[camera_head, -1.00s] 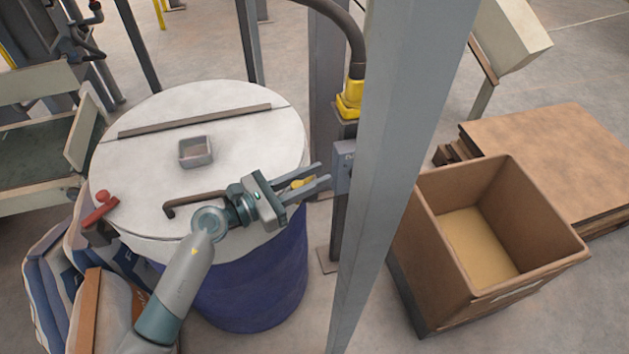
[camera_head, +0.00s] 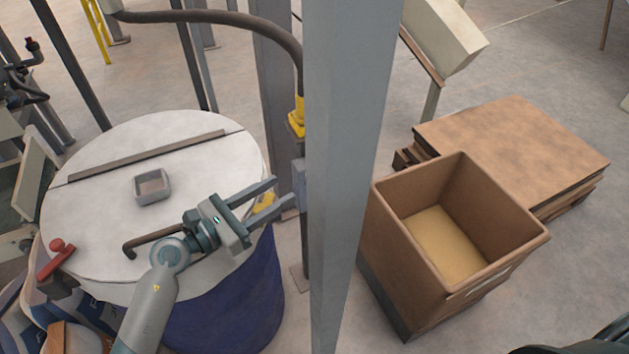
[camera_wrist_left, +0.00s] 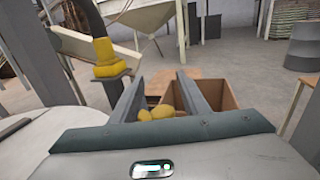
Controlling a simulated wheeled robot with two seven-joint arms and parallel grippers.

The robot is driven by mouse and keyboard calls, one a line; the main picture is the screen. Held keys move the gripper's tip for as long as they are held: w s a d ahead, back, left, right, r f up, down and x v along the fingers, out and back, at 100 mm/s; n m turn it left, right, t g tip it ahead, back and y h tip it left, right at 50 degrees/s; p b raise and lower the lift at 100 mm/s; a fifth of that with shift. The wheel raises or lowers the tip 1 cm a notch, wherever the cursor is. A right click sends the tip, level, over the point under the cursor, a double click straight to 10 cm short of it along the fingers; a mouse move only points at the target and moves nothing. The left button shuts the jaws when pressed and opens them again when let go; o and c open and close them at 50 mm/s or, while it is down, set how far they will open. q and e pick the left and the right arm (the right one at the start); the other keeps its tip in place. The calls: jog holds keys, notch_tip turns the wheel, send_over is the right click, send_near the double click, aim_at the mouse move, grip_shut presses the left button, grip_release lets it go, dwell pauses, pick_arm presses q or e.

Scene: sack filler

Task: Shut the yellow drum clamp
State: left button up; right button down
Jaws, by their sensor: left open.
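The yellow drum clamp (camera_head: 265,203) is on the right side of the white-lidded blue drum (camera_head: 235,305), near the rim. My left gripper (camera_head: 282,193) is open over the drum's right edge, its fingers pointing right. The clamp shows between and partly behind the fingers in the head view. In the left wrist view the yellow clamp (camera_wrist_left: 157,113) shows between the two fingers (camera_wrist_left: 160,95), its lower part cut off by the gripper body. Whether the fingers touch it, and how the clamp's lever stands, I cannot tell.
A grey post (camera_head: 345,150) stands just right of the gripper, with a yellow hose fitting (camera_head: 297,118) behind it. A small tray (camera_head: 152,187), a bent handle (camera_head: 150,240) and a red-handled clamp (camera_head: 57,260) are on the drum. An open carton (camera_head: 390,215) stands farther right.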

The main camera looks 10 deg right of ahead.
pick_arm(q)
jog(key=s+d+r, duration=0.6)
jog(key=d+r, duration=0.3)
jog(key=shift+s+d+r, duration=0.25)
jog(key=shift+s+d, duration=0.05)
jog(key=shift+d, duration=0.05)
pick_arm(e)
jog(key=shift+a+f, duration=0.1)
